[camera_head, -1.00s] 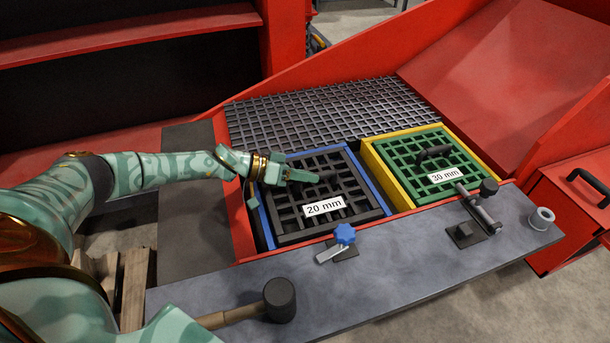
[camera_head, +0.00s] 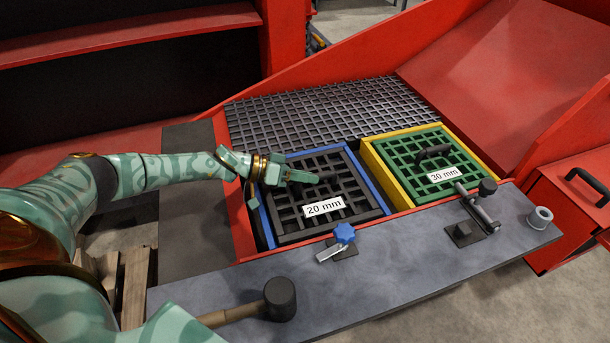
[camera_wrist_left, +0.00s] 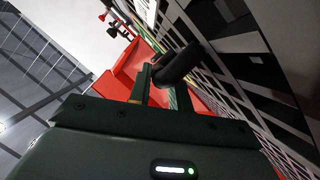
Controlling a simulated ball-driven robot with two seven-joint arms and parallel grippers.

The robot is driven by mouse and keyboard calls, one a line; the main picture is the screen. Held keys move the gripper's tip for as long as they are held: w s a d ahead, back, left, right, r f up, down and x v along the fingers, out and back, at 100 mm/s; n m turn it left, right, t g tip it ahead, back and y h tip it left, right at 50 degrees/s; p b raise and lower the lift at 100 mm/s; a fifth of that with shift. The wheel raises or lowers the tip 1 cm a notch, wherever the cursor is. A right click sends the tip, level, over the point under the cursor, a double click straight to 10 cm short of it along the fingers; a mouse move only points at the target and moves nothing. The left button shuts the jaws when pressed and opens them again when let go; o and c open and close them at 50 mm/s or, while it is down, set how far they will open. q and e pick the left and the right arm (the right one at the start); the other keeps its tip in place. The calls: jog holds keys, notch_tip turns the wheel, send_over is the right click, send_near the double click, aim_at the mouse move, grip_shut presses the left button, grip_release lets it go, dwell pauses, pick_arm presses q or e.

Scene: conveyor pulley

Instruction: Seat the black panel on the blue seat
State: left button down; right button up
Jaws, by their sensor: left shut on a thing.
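The black panel (camera_head: 352,181), a square grid labelled "20 mm", lies within the blue seat (camera_head: 372,183). Blue rim shows along its left and right sides and part of the far side. I cannot tell whether the panel rests fully flush. My left gripper (camera_head: 304,177) is shut on the panel's black handle (camera_head: 328,177), near the panel's middle. In the left wrist view the handle (camera_wrist_left: 180,63) sits at the fingertips, and the panel's grid runs along the right side. My right gripper is out of view.
A green "30 mm" panel (camera_head: 410,166) lies in a yellow seat (camera_head: 377,176) to the right. The grey front ledge (camera_head: 400,262) carries a mallet (camera_head: 280,298), a blue-knobbed clamp (camera_head: 344,234), another clamp (camera_head: 480,210) and a small cup (camera_head: 540,217). Dark mesh (camera_head: 330,110) lies behind.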

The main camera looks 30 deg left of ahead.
pick_arm(q)
jog(key=shift+f, duration=0.15)
dwell(0.5)
jog(key=c, duration=1.2)
grip_release()
jog(key=shift+s+f, duration=0.1)
jog(key=shift+f, duration=0.1)
jog(key=p+v, duration=0.1)
jog(key=v, duration=1.5)
jog(key=shift+a+r, duration=0.15)
